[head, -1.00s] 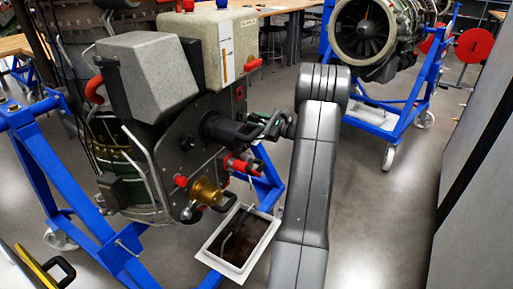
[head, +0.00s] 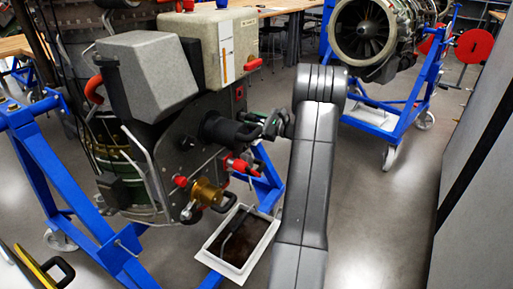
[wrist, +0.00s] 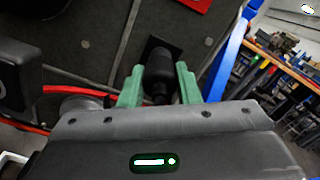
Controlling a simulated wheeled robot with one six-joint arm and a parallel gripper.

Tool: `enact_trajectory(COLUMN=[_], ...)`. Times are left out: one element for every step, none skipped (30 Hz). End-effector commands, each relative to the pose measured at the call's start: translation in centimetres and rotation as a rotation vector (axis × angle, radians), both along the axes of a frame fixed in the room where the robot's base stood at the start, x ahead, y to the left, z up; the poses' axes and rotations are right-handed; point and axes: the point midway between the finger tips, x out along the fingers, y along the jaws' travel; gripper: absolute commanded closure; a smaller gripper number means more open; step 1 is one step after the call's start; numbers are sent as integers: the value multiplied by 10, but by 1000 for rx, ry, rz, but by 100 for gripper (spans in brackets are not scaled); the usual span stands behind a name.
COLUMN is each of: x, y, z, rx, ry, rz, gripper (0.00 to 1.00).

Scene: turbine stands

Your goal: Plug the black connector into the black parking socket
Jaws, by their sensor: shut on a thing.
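My gripper (wrist: 160,88) has green fingers shut on the black connector (wrist: 159,68), a dark cylinder, in the wrist view. Directly behind the connector is a black square plate (wrist: 154,47) on the dark panel, which looks like the parking socket. The connector lines up with it and overlaps it; I cannot tell how deep it sits or whether it touches. In the head view my gripper (head: 272,124) is at the right side of the engine's panel, small and partly hidden by my arm. The connector cannot be told apart clearly there.
A large black cylindrical fitting with a handle (head: 222,129), a red fitting (head: 236,163) and a brass fitting (head: 207,193) stick out near my gripper. A blue stand (head: 60,175) carries the engine. A white-rimmed tray (head: 232,268) lies below.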

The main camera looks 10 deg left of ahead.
Motion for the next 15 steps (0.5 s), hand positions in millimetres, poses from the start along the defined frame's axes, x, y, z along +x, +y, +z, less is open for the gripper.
enact_trajectory(x=[0,0,0,0,0,0,0,0,0,0,0,0,0,0,0], y=[0,0,0,0,0,0,1,1,1,1,1,1,1,1,1], z=[0,0,0,0,0,0,0,0,0,0,0,0,0,0,0], rx=[0,0,0,0,0,0,0,0,0,0,0,0,0,0,0], ry=[0,0,0,0,0,0,0,0,0,0,0,0,0,0,0], rz=[0,0,0,-1,0,0,0,0,0,0,0,0,0,0,0], gripper=[100,100,100,100,100,100,100,100,100,100,100,100,66,60,53])
